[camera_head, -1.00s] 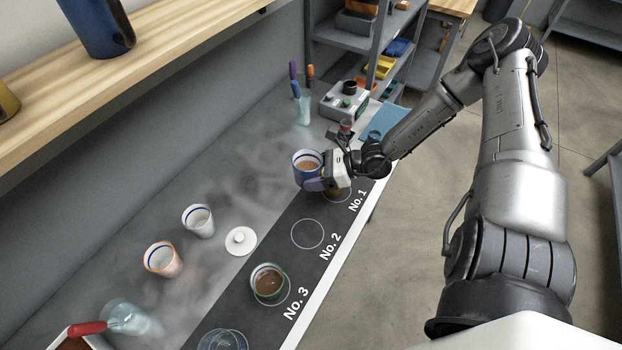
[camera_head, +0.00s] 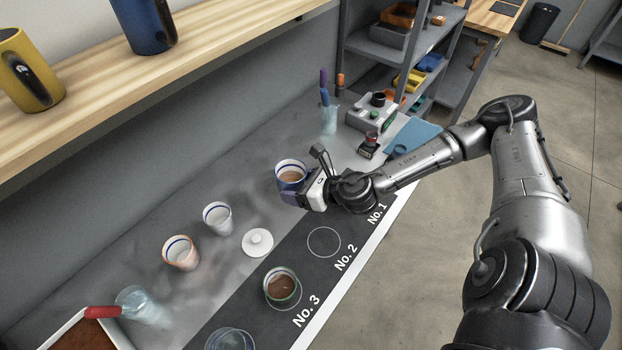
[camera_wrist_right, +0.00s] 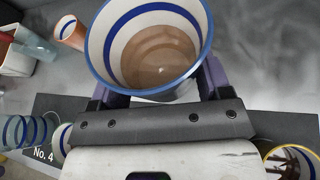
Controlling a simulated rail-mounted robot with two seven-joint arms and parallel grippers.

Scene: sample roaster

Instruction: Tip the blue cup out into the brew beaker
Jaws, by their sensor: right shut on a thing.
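The blue cup (camera_head: 291,178), white inside with a blue rim and brown liquid in it, is held by my right gripper (camera_head: 294,193) above the bench. It is close to upright in the head view. In the right wrist view the cup (camera_wrist_right: 150,45) sits between the purple fingers, its liquid inside the rim. Two clear glass vessels show: one (camera_head: 135,303) at the left by the white tray, blurred, and one (camera_head: 230,341) cut by the bottom edge. I cannot tell which is the brew beaker. My left gripper is out of view.
A green-rimmed cup (camera_head: 282,287) with brown contents is at No. 3. The No. 2 circle (camera_head: 324,242) is empty. A yellow-rimmed cup (camera_wrist_right: 290,162) shows in the wrist view.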

